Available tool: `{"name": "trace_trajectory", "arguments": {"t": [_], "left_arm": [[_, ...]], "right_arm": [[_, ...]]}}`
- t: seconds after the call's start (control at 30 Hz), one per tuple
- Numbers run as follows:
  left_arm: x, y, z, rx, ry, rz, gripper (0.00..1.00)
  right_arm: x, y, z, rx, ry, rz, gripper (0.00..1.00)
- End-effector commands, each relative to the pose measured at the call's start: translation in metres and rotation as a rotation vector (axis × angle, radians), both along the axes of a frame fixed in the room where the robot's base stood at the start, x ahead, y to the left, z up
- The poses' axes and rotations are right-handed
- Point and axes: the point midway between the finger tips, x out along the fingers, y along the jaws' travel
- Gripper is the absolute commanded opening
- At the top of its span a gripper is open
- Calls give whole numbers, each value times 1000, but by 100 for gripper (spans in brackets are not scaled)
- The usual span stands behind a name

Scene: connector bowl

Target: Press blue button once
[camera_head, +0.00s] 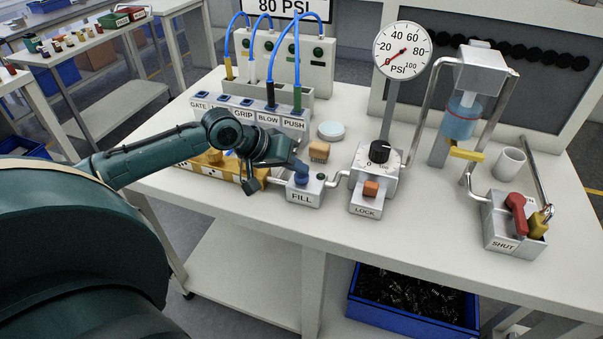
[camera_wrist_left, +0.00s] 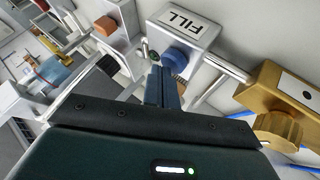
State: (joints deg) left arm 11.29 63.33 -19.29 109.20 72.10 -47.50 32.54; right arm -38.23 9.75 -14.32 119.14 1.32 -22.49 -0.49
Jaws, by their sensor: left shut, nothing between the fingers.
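The blue button (camera_head: 301,178) sits on a small grey box labelled FILL (camera_head: 303,197) on the white table. The wrist view shows the blue button (camera_wrist_left: 175,60) just beyond my fingertips, with the FILL label (camera_wrist_left: 177,21) behind it. My left gripper (camera_head: 298,165) is shut and empty, its fingers right over the button in the head view. In the wrist view the shut fingers (camera_wrist_left: 161,80) overlap the near side of the button. I cannot tell whether they touch it. My right gripper is not in view.
A LOCK box with an orange button (camera_head: 370,188) and a black dial (camera_head: 379,152) stands right of FILL. A pressure gauge (camera_head: 402,50) reads near zero. A gold block (camera_wrist_left: 285,95) is beside the gripper. A SHUT valve with a red handle (camera_head: 516,212) is at the right.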

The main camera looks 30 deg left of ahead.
Motion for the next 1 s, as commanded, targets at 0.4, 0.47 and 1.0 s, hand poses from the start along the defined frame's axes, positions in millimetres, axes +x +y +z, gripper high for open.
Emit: {"name": "trace_trajectory", "arguments": {"t": [0.4,0.47,1.0], "left_arm": [[0,0,-6,0,2,0,0],[-1,0,-7,0,2,0,0],[-1,0,3,0,4,0,0]], "right_arm": [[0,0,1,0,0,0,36],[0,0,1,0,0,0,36],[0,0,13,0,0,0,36]]}}
